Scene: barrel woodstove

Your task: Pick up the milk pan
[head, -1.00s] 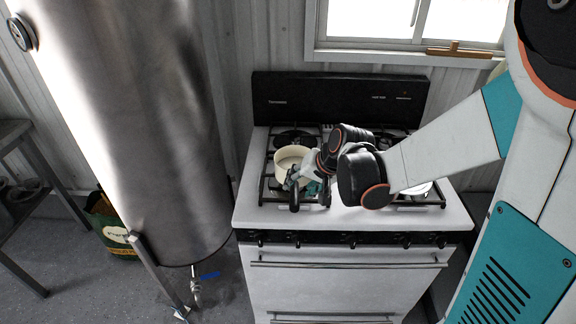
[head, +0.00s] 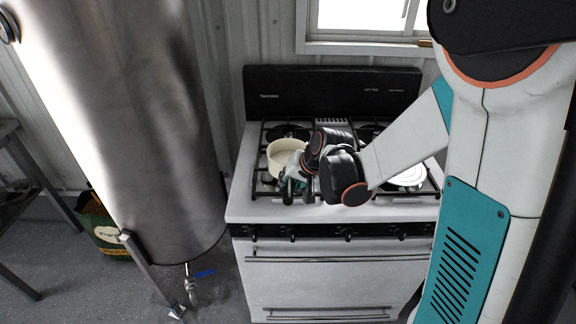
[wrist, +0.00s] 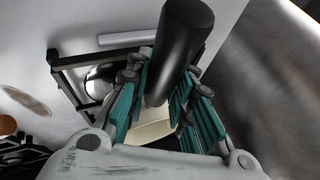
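The milk pan (head: 285,157) is a cream pot on the left side of the stove top in the head view. Its thick black handle (wrist: 178,50) fills the middle of the wrist view, and part of its cream body (wrist: 152,130) shows below. My gripper (head: 298,188) is at the pan's near side, low over the stove. In the wrist view, the teal-padded fingers (wrist: 164,88) lie close along both sides of the handle and appear closed on it. The pan looks upright on the grate; the contact beneath it is hidden.
The white stove (head: 330,270) has black grates and front knobs. A round white item (head: 408,178) lies on its right side, partly behind my arm. A large metal tank (head: 130,120) stands close on the left. A bag (head: 105,232) is on the floor beyond it.

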